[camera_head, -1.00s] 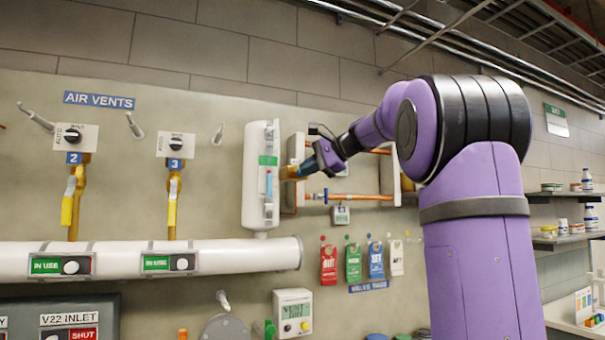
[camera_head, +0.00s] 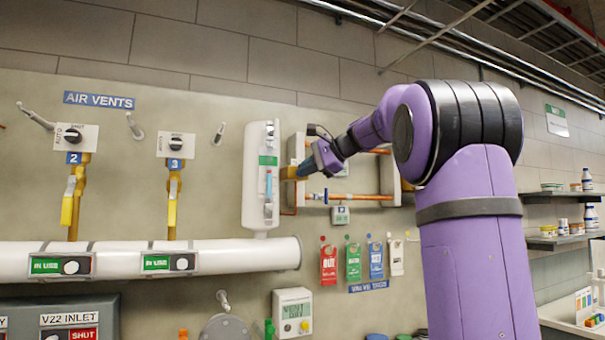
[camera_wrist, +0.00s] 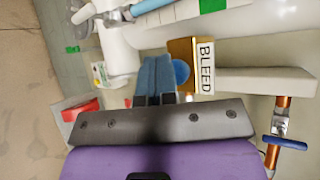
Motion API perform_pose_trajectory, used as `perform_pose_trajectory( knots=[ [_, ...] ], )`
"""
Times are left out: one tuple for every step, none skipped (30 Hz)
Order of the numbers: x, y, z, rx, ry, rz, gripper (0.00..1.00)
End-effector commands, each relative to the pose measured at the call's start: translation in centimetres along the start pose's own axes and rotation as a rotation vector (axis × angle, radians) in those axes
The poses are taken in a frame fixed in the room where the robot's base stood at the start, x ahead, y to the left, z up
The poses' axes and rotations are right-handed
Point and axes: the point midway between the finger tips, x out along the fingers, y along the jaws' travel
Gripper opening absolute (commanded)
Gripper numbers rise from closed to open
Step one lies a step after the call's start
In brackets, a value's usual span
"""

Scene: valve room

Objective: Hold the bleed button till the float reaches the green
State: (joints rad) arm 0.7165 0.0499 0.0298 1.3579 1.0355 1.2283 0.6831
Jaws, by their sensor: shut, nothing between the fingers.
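The white air vessel (camera_head: 254,205) stands upright on the wall, with a slim sight tube (camera_head: 268,185) showing light blue on its front and a green patch (camera_head: 268,160) above. The float cannot be told apart. The brass bleed block (camera_head: 288,173) sits right of the vessel. In the wrist view, the block (camera_wrist: 181,47) carries a white BLEED label (camera_wrist: 205,66) and a round blue button (camera_wrist: 181,72). My gripper (camera_wrist: 153,72) is shut and empty, its blue fingers just left of the button. Contact or pressing cannot be told. It also shows in the head view (camera_head: 305,168).
Red, green and blue tags (camera_head: 353,262) hang below. A white vent box (camera_head: 292,313) is lower down. A large white pipe (camera_head: 200,259) runs left, under yellow-handled valves (camera_head: 172,200).

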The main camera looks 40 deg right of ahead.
Motion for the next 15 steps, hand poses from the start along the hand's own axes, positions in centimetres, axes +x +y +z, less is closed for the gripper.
perform_pose_trajectory(
  knots=[
    [0.05, -0.03, -0.04, 0.0, 0.0, 0.0, 0.0],
    [0.07, -0.04, -0.05, 0.0, 0.0, 0.0, 0.0],
    [0.1, -0.06, -0.08, 0.0, 0.0, 0.0, 0.0],
    [0.13, -0.08, -0.09, 0.0, 0.0, 0.0, 0.0],
    [0.15, -0.09, -0.11, 0.0, 0.0, 0.0, 0.0],
    [0.18, -0.11, -0.14, 0.0, 0.0, 0.0, 0.0],
    [0.2, -0.13, -0.15, 0.0, 0.0, 0.0, 0.0],
    [0.23, -0.14, -0.17, 0.0, 0.0, 0.0, 0.0],
    [0.26, -0.16, -0.2, 0.0, 0.0, 0.0, 0.0],
    [0.28, -0.17, -0.21, 0.001, 0.0, 0.0, 0.0],
    [0.3, -0.19, -0.23, 0.001, 0.0, 0.0, 0.0],
    [0.33, -0.2, -0.26, 0.001, 0.0, 0.0, 0.0],
    [0.35, -0.22, -0.27, 0.001, 0.0, 0.0, 0.0],
    [0.37, -0.23, -0.29, 0.001, 0.0, 0.0, 0.0],
    [0.4, -0.25, -0.31, 0.001, 0.0, 0.0, 0.0]
  ],
)
